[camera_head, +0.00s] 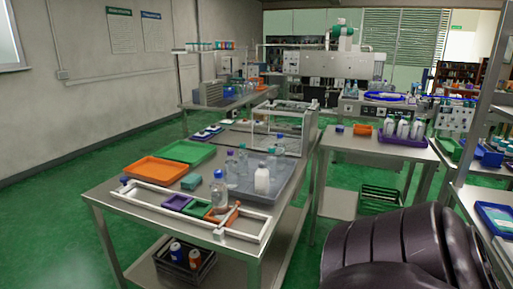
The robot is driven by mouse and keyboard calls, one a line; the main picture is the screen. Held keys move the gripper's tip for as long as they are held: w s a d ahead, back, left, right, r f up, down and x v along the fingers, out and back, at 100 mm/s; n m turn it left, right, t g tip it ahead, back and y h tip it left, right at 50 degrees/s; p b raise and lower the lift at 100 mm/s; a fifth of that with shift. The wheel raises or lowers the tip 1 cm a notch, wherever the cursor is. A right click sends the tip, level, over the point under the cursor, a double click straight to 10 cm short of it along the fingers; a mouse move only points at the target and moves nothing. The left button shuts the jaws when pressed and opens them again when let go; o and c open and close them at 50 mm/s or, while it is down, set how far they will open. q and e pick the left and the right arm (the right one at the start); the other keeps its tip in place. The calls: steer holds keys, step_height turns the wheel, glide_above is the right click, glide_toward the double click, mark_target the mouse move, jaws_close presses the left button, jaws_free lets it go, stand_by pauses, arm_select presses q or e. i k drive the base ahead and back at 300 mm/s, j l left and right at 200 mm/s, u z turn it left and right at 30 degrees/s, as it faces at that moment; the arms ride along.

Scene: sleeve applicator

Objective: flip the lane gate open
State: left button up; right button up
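A low white frame (155,199) lies along the near edge of the front steel table (108,192). Small purple (176,202), green (196,208) and orange (214,215) trays sit in a row inside it. At its right part, a short slanted pale bar (229,220) with a small light block at its lower end stands beside the orange tray; it may be the lane gate, but I cannot tell its state. Neither of my grippers is in view. A large dark ribbed shape, probably part of my arm, fills the lower right.
A grey tray (281,193) holds several bottles behind the frame. Orange (156,170) and green (188,151) trays lie at the left. A clear-sided rig (297,128) stands at the table's back. Green floor is open at left.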

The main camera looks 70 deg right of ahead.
mark_target(237, 204)
steer(key=l, duration=1.5)
steer(key=k+l, duration=0.15)
steer(key=l, duration=2.8)
steer(key=i+l, duration=0.1)
steer(key=l, duration=0.35)
